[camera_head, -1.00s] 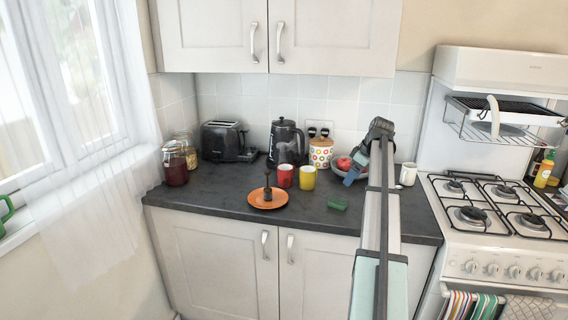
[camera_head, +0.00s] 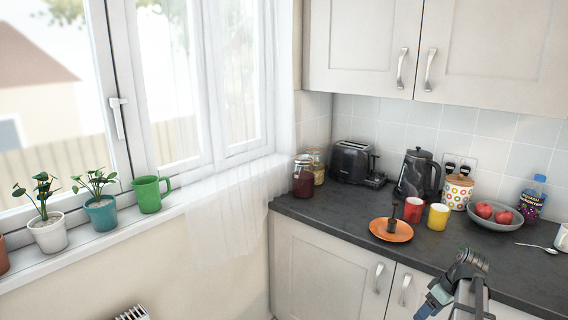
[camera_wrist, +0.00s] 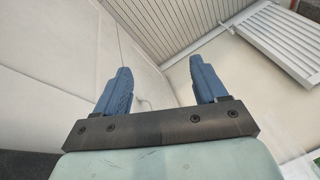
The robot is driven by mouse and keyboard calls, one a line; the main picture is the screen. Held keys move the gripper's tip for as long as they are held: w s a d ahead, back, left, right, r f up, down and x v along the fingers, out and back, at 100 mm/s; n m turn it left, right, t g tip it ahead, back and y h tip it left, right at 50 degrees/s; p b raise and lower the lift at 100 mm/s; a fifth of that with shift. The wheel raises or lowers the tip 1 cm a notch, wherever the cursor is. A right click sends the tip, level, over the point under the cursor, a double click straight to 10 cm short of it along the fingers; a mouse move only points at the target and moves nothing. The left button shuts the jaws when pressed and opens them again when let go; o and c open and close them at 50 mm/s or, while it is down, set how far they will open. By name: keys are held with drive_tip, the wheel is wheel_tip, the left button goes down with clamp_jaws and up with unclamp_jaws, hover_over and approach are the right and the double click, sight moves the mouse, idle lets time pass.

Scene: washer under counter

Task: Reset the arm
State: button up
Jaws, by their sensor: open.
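My gripper (camera_wrist: 160,88) has its two blue fingers spread apart, with nothing between them in the wrist view. Past the fingers are plain pale surfaces and a cupboard front. In the head view my arm is at the lower right, in front of the counter (camera_head: 345,222), and the gripper (camera_head: 428,306) is partly cut off by the bottom edge. A blue finger part shows there, below the counter's front edge.
The counter holds an orange plate (camera_head: 379,230) with a dark object on it, a red mug (camera_head: 413,211), a yellow mug (camera_head: 438,217), a kettle (camera_head: 415,175) and a fruit bowl (camera_head: 492,222). Potted plants and a green mug (camera_head: 150,195) stand on the windowsill. A white radiator (camera_head: 133,313) is below.

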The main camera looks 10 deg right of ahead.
drive_tip(key=s+a+f+m+g, duration=0.15)
drive_tip(key=s+a+f, duration=0.25)
drive_tip(key=a+f, duration=0.75)
drive_tip(key=s+a+f+m+g, duration=0.1)
drive_tip(key=s+a+f+g, duration=0.2)
drive_tip(key=a+f, duration=0.8)
drive_tip(key=s+a+f+m+g+h, duration=0.1)
drive_tip(key=s+a+f, duration=0.3)
drive_tip(key=s+f, duration=0.5)
drive_tip(key=s+a+f+m+g+h, duration=0.1)
drive_tip(key=s+a+f, duration=0.3)
drive_tip(key=s+f, duration=0.6)
drive_tip(key=s+g+h, duration=0.1)
drive_tip(key=s, duration=0.4)
drive_tip(key=shift+a+g+h, duration=0.3)
drive_tip(key=shift+a+g, duration=0.05)
drive_tip(key=shift+a, duration=0.05)
